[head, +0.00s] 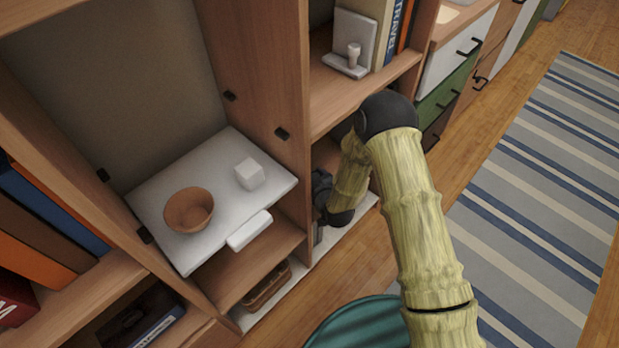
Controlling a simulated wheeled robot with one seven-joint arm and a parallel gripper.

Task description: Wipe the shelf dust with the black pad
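A pale grey-white shelf board (219,157) is in the open cabinet at left. A brown bowl (189,210) and a small white cube (249,174) stand on it. I cannot make out any dust. I cannot identify the black pad. My bamboo-patterned arm reaches up from the lower right and bends down at a black elbow. My gripper (320,193) appears as dark parts beside the cabinet's upright panel, right of the shelf board. Its fingers are too dark and hidden to read, and anything held cannot be seen.
Books (50,215) fill the left compartment. A white bookend (350,43) and books stand on the upper right shelf. A basket (267,286) is below the board. The upright panel (262,80) separates the compartments. A striped rug (540,200) lies right on open floor.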

